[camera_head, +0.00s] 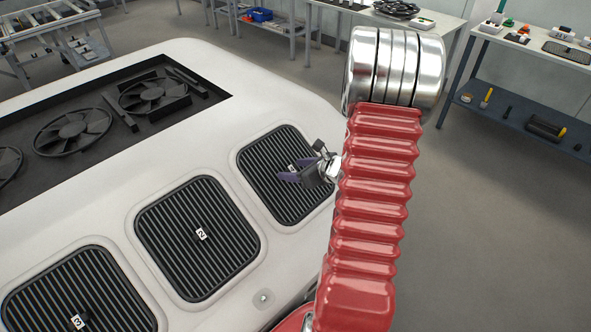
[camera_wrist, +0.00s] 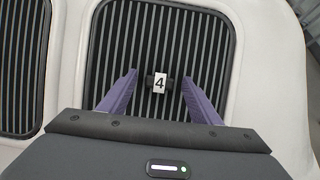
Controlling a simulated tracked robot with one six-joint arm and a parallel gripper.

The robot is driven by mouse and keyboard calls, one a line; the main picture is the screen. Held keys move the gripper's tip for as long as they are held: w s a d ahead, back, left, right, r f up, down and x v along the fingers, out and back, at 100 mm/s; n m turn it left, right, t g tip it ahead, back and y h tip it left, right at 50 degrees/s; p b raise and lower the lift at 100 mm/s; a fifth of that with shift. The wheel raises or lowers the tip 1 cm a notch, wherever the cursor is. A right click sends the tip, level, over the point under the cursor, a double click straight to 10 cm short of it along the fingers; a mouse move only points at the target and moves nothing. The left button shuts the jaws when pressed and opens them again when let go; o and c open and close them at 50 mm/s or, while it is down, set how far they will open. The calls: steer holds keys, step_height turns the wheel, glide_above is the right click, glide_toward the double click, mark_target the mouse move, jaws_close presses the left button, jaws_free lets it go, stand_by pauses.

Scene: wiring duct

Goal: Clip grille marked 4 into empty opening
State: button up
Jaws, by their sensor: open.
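The grille marked 4 (camera_wrist: 160,35) is a black slatted panel with rounded corners, with a white "4" tag at its small central handle (camera_wrist: 150,79). In the head view the grille (camera_head: 268,155) lies in the right-hand place on the white housing (camera_head: 225,125). Whether it is clipped in or only resting there, I cannot tell. My gripper (camera_wrist: 160,77) is open, with its purple fingers on either side of the tagged handle. In the head view my gripper (camera_head: 304,164) is over the grille, partly hidden by my arm. No empty grille-sized opening shows.
Grille 2 (camera_head: 180,265) and grille 3 (camera_head: 45,310) sit in a row to the left. A dark recess with black fans (camera_head: 75,132) lies behind them. Benches with tools (camera_head: 530,45) stand at the back and right. The floor at right is clear.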

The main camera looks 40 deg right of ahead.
steer(key=shift+s, duration=0.15)
steer(key=v, duration=1.3)
steer(key=shift+s+r, duration=0.25)
stand_by(0.8)
steer(key=s+a+r+n+g+y, duration=0.1)
steer(key=s+a+n+g, duration=0.25)
steer(key=a+n, duration=0.55)
steer(key=s+a+r+n+g+y, duration=0.15)
steer(key=a+n+g, duration=0.25)
steer(key=a+n, duration=0.45)
steer(key=s+a+r+n+t+h, duration=0.1)
steer(key=a+r+n+t+h, duration=0.1)
steer(key=a+r+n, duration=1.1)
steer(key=a+n+h, duration=0.1)
steer(key=a+n, duration=0.2)
steer(key=n, duration=0.1)
steer(key=shift+s+n, duration=0.25)
steer(key=shift+n, duration=0.1)
